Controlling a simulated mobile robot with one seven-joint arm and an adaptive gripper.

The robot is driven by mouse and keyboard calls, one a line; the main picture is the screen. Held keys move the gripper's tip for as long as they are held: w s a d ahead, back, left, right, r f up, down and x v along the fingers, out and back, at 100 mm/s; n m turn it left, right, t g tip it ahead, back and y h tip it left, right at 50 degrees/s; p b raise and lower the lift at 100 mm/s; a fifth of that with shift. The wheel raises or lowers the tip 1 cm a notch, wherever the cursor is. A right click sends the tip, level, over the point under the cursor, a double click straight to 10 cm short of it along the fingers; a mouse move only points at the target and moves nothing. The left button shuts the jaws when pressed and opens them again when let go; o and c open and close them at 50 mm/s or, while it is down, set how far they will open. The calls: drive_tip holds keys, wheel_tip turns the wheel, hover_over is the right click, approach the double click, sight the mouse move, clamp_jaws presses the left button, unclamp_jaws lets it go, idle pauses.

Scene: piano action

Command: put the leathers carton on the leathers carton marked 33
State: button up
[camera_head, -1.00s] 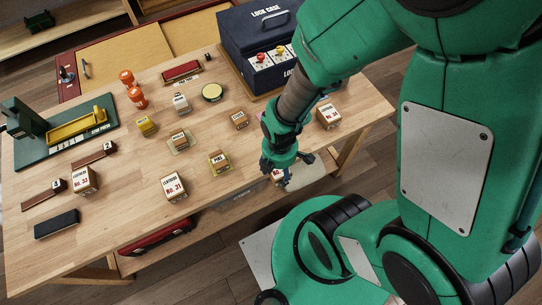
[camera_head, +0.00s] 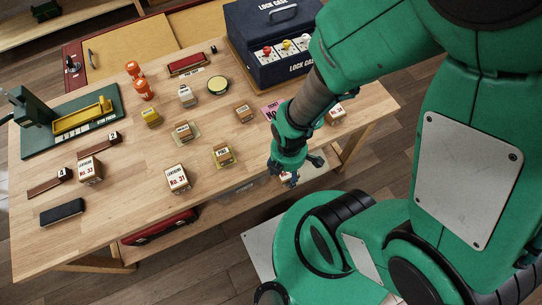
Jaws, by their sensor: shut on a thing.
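My gripper (camera_head: 290,176) points down at the table's near right edge. It is shut on a small carton (camera_head: 286,178) with a pale label, mostly hidden by the fingers. A leathers carton (camera_head: 89,171) stands upright at the left of the table; its number looks like 32 or 33. Another leathers carton (camera_head: 177,179), marked No. 31, stands near the front edge. A third leathers carton (camera_head: 337,115) stands at the right, partly behind my arm, and its number cannot be read surely. My gripper is apart from all three.
A pins carton (camera_head: 223,155) and several small labelled boxes stand mid-table. A dark lock case (camera_head: 273,50) stands at the back, a green press (camera_head: 70,125) at the left. A black block (camera_head: 62,212) lies front left. Bare wood (camera_head: 125,205) lies between the left cartons.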

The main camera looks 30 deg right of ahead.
idle(0.4)
drive_tip(key=w+a+r+p, duration=0.3)
drive_tip(key=w+a+p, duration=0.1)
drive_tip(key=w+a, duration=0.65)
drive_tip(key=w+a+r+p, duration=0.3)
drive_tip(key=w+a+r, duration=0.1)
drive_tip(key=w+a, duration=0.7)
drive_tip(key=a+f+p, duration=0.1)
drive_tip(key=a+p, duration=0.5)
drive_tip(key=a, duration=2.5)
drive_tip(key=shift+w+f+n, duration=0.15)
drive_tip(key=shift+w+n, duration=0.15)
drive_tip(key=shift+w, duration=0.1)
drive_tip(key=p, duration=0.1)
hover_over(86, 169)
drive_tip(key=shift+f, duration=0.75)
